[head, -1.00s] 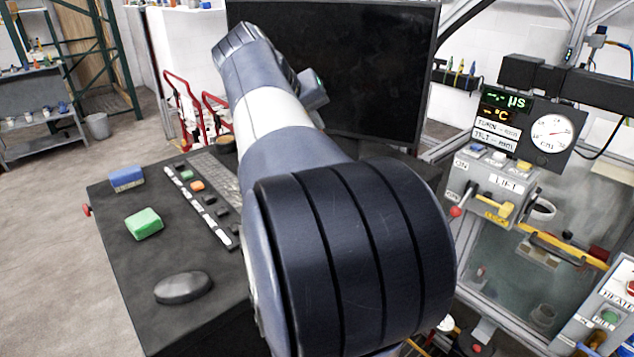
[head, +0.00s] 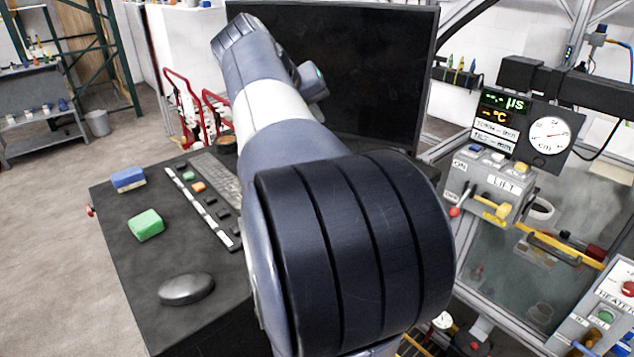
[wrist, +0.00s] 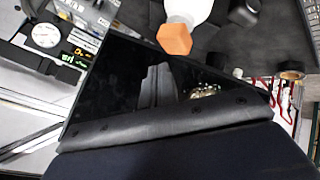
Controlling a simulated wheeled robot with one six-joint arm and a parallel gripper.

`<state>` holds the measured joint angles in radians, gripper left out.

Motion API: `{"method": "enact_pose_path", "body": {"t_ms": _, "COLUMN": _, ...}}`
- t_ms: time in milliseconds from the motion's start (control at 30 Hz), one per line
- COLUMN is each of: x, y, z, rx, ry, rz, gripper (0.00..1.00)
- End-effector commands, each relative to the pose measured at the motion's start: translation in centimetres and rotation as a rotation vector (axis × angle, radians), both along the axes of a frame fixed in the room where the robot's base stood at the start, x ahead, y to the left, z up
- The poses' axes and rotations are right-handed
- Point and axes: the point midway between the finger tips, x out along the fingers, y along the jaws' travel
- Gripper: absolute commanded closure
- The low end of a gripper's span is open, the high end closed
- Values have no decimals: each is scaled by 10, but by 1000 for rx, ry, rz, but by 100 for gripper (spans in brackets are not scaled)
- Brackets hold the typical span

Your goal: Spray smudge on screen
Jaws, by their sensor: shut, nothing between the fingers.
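The large black screen (head: 375,70) stands at the back of the dark desk, partly hidden by my arm in the head view. In the wrist view the screen (wrist: 110,85) appears upside down. A pale brownish patch (wrist: 203,92) shows on it; I cannot tell whether it is a smudge or a reflection. A white bottle with an orange top (wrist: 174,39) is at the top of the wrist view, in front of the screen. The head view hides gripper and bottle behind my arm.
On the desk (head: 115,215) lie a blue block (head: 128,180), a green block (head: 146,225), a dark mouse (head: 186,289) and a keyboard (head: 215,172). A control panel with a gauge (head: 549,135) stands at the right.

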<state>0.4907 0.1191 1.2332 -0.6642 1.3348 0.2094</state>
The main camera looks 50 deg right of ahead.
Motion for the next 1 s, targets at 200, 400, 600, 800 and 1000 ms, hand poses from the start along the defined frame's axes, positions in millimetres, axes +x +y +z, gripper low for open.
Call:
{"method": "enact_pose_path", "body": {"t_ms": 200, "x": 0, "y": 0, "z": 26, "rx": -1, "ry": -1, "rz": 0, "gripper": 100}}
{"method": "enact_pose_path", "body": {"t_ms": 400, "x": 1, "y": 0, "z": 43, "rx": -1, "ry": -2, "rz": -1, "gripper": 100}}
{"method": "enact_pose_path", "body": {"t_ms": 600, "x": 0, "y": 0, "z": 55, "rx": 1, "ry": -1, "rz": 0, "gripper": 100}}
{"method": "enact_pose_path", "body": {"t_ms": 800, "x": 0, "y": 0, "z": 56, "rx": 0, "ry": 0, "rz": 0, "gripper": 100}}
{"method": "enact_pose_path", "body": {"t_ms": 1000, "x": 0, "y": 0, "z": 56, "rx": 0, "ry": 0, "rz": 0, "gripper": 100}}
